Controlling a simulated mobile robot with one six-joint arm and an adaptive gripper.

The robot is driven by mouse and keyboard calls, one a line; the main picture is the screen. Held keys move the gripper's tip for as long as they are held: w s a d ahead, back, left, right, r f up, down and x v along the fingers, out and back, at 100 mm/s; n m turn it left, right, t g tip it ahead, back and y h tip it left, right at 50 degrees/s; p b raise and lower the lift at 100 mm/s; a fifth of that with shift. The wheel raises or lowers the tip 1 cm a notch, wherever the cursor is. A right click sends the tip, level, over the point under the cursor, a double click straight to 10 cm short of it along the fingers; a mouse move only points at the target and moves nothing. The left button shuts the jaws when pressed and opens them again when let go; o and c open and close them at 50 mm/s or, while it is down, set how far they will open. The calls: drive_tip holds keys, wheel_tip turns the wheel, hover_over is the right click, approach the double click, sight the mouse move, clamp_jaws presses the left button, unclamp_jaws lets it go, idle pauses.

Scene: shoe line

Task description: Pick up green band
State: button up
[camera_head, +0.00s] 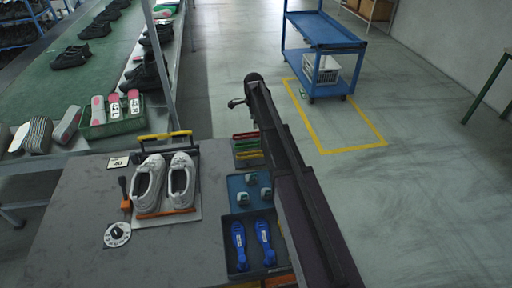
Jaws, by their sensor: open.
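The green band (246,145) is a thin strip in a small dark tray right of the white shoes. A red band (244,135) lies behind it and a yellow one (249,154) in front of it, close together. My dark arm rises from the bottom right and passes just right of this tray, hiding part of its right side. Nothing is seen touching the green band.
White shoes (165,185) stand on a board on the grey table (75,205). Blue tray (236,182) and a tray with blue shoe-shaped parts (239,244) are nearer. A green conveyor (35,82) runs left.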

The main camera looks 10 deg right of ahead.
drive_tip(key=b, duration=0.6)
hover_over(255, 142)
drive_tip(key=shift+f, duration=3.3)
drive_tip(key=shift+s+a, duration=0.3)
drive_tip(key=shift+s, duration=0.05)
drive_tip(key=shift+f, duration=0.1)
drive_tip(key=shift+s+d+f+b, duration=0.1)
drive_tip(key=shift+f+b, duration=1.15)
drive_tip(key=shift+b, duration=0.05)
drive_tip(key=shift+s+f+b, duration=0.1)
drive_tip(key=shift+f+b, duration=1.15)
drive_tip(key=shift+b, duration=0.05)
drive_tip(key=c, duration=0.9)
